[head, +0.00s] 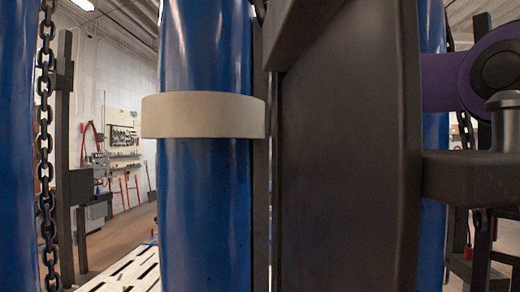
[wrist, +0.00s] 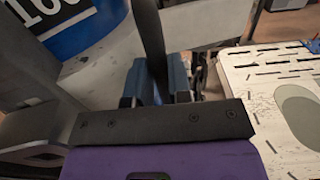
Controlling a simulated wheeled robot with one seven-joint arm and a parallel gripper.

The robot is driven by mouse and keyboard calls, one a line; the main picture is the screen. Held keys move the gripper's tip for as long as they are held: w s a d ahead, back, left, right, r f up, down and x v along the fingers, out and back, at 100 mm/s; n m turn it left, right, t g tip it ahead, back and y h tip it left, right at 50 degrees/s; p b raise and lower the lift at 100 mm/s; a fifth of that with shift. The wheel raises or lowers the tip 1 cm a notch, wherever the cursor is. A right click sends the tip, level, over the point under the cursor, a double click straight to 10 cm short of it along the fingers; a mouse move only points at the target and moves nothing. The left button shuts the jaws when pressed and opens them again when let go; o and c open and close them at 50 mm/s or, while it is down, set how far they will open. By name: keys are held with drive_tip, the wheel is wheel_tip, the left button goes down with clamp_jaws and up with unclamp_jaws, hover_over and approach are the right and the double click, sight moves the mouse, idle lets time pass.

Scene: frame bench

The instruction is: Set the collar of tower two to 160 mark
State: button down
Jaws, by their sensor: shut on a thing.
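In the wrist view a blue tower (wrist: 85,38) at the upper left carries a black label with white digits, cut off by the picture edge; they start with 1, but I cannot read the whole number. A pale grey ring-like surface (wrist: 100,75), apparently a collar, surrounds its foot in that view. My gripper (wrist: 160,88) has blue pads closed around a thin dark upright bar (wrist: 150,35). I cannot tell how the bar joins the collar. In the head view a pale collar (head: 203,115) sits around a blue column (head: 206,210); no tower number shows there. My gripper is hidden there.
A chain (head: 45,150) hangs at the left beside another blue column (head: 15,150). A wide dark upright (head: 345,150) blocks the middle right of the head view. A slotted pale bench top (wrist: 275,80) lies to the right in the wrist view.

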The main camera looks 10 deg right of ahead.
drive_tip(key=shift+r, duration=1.3)
drive_tip(key=c, duration=1.1)
unclamp_jaws()
drive_tip(key=shift+o, duration=0.2)
drive_tip(key=shift+d, duration=0.1)
drive_tip(key=s+d, duration=0.2)
drive_tip(key=d, duration=0.8)
drive_tip(key=shift+d, duration=0.25)
drive_tip(key=shift+f, duration=0.1)
